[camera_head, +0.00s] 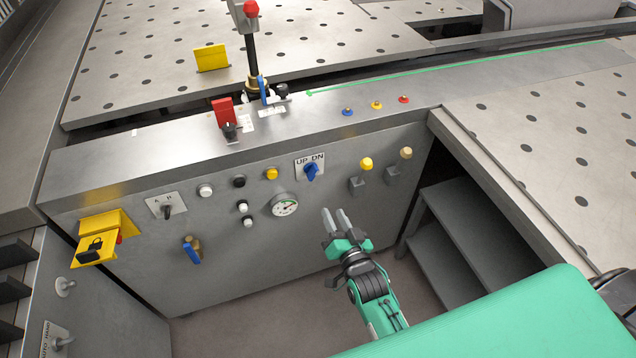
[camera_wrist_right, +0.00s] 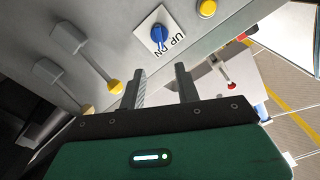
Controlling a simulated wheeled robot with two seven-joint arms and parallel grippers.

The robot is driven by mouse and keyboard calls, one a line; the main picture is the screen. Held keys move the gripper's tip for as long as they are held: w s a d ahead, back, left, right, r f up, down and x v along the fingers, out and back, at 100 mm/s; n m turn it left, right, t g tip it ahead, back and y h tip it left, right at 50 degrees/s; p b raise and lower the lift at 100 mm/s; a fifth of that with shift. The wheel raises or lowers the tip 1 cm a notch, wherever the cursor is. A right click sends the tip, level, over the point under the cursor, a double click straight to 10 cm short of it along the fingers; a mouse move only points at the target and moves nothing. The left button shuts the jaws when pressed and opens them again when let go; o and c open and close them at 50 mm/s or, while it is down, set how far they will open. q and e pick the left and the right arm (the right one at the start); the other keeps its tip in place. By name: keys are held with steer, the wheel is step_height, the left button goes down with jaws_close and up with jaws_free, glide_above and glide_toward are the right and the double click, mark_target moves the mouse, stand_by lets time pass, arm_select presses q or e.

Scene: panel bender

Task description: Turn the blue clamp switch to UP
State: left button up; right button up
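The blue clamp switch (camera_head: 311,171) sits on a white plate marked UP and DN on the front of the grey machine panel. It also shows in the right wrist view (camera_wrist_right: 158,38), beyond the fingertips. I cannot tell clearly which mark its handle points at. My right gripper (camera_head: 335,214) is below and a little right of the switch in the head view, apart from it. Its two fingers also show in the right wrist view (camera_wrist_right: 160,72), spread with nothing between them. My left gripper is not in view.
A pressure gauge (camera_head: 284,204) and a yellow button (camera_head: 271,174) are left of the switch. Yellow-tipped levers (camera_head: 366,164) stick out to its right. A dark stepped recess (camera_head: 460,240) is further right.

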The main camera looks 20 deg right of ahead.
mark_target(315, 176)
steer(key=w, duration=0.4)
steer(key=w+p, duration=0.1)
steer(key=w, duration=0.4)
steer(key=w+p, duration=0.1)
steer(key=w, duration=0.3)
steer(key=shift+w+a+f, duration=0.1)
steer(key=shift+w+a, duration=0.15)
steer(key=shift+w, duration=0.05)
steer(key=shift+c, duration=0.2)
jaws_close()
